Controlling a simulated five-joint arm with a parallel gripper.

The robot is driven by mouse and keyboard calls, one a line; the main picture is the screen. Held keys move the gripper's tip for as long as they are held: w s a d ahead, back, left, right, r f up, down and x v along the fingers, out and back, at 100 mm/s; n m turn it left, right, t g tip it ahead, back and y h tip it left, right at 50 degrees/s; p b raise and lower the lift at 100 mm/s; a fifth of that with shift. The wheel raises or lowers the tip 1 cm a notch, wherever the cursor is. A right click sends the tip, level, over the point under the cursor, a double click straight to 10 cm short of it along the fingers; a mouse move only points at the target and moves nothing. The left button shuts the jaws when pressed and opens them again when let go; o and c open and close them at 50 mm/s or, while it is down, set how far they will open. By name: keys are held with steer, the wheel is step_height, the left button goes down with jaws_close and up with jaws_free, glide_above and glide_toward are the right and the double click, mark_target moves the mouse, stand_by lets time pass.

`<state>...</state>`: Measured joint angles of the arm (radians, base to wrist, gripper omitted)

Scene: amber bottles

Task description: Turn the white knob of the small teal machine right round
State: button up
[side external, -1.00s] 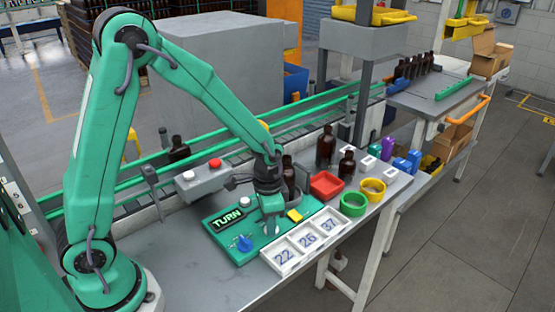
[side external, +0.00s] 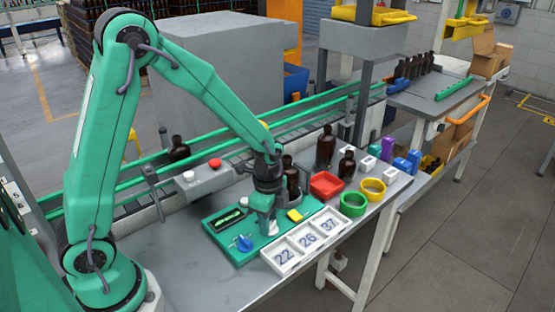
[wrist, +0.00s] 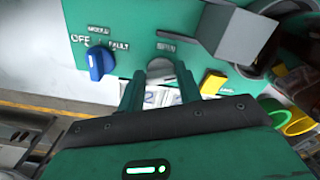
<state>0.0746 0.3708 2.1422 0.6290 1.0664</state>
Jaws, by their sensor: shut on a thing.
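The small teal machine (side external: 225,245) lies flat on the workbench. My gripper (side external: 267,228) points down over its right half. In the wrist view, the two fingers of my gripper (wrist: 160,84) are shut on the white knob (wrist: 160,69), one on each side. The knob looks grey in shade, and the side view hides it behind the fingers. The machine's dark display (side external: 229,218) shows a thin light-green bar. A blue knob (side external: 243,243) sits on the panel's front left; it also shows in the wrist view (wrist: 99,63), near the words OFF and FAULT.
A yellow block (side external: 295,215) sits on the panel right of my gripper. A white tray (side external: 281,257) with numbers 22, 26 and 37 lies along the front. Brown bottles (side external: 291,178), a red bin (side external: 326,184) and green (side external: 353,204) and yellow rings (side external: 373,190) stand beyond. The bench's front left is clear.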

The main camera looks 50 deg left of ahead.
stand_by(0.3)
steer(key=o, duration=1)
steer(key=shift+r, duration=0.15)
steer(key=shift+r, duration=3.75)
steer(key=shift+r, duration=0.1)
